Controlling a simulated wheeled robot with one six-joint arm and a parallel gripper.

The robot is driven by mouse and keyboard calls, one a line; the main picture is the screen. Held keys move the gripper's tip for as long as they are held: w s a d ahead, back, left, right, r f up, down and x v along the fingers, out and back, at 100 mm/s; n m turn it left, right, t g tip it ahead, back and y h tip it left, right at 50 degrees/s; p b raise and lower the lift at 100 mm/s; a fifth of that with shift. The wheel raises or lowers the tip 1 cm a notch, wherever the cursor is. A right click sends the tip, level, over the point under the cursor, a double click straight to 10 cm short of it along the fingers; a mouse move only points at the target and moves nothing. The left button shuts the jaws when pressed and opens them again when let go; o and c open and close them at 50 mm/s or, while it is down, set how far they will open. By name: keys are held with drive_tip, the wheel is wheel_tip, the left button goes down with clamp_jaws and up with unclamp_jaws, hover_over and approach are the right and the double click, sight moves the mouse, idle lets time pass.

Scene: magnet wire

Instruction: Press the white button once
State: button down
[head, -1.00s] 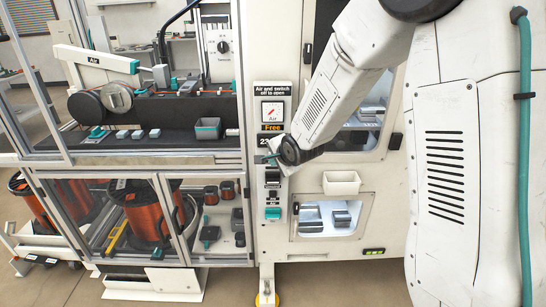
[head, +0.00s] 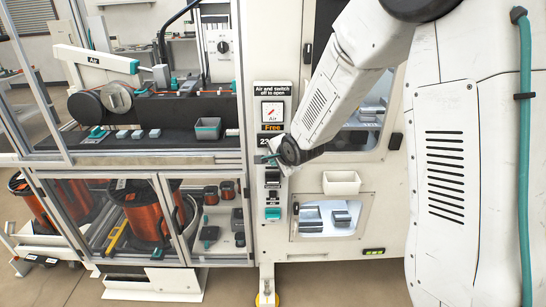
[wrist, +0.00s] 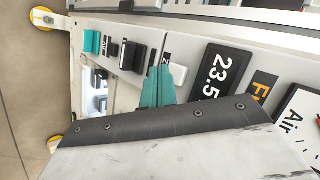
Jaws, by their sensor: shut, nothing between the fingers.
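The white button (wrist: 180,74) shows in the wrist view on the control panel, between the black number display and a black switch. My gripper (wrist: 155,72) shows there as teal fingers, shut and empty. Its tips are right beside the button's edge, and I cannot tell whether they touch it. In the head view my gripper (head: 264,158) is at the panel just below the number display (head: 266,141). The button is not clearly visible there, with my gripper in front of that part.
Below on the panel are black switches (head: 272,178) and a teal switch (head: 272,213). An air gauge (head: 272,112) is above. A white bin (head: 341,183) sticks out at right. A glazed cabinet (head: 150,225) with copper spools stands at left.

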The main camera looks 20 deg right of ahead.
drive_tip(key=shift+w, duration=0.15)
idle(0.5)
drive_tip(key=shift+w+d, duration=0.15)
drive_tip(key=shift+w, duration=0.1)
drive_tip(key=shift+w+d, duration=0.15)
drive_tip(key=shift+w, duration=0.35)
idle(0.7)
idle(0.3)
drive_tip(key=shift+s+a, duration=0.35)
drive_tip(key=shift+s, duration=0.55)
drive_tip(key=s, duration=0.1)
drive_tip(key=s+a, duration=0.1)
drive_tip(key=s, duration=0.2)
drive_tip(key=shift+s+a, duration=0.25)
drive_tip(key=shift+s, duration=0.15)
idle(0.4)
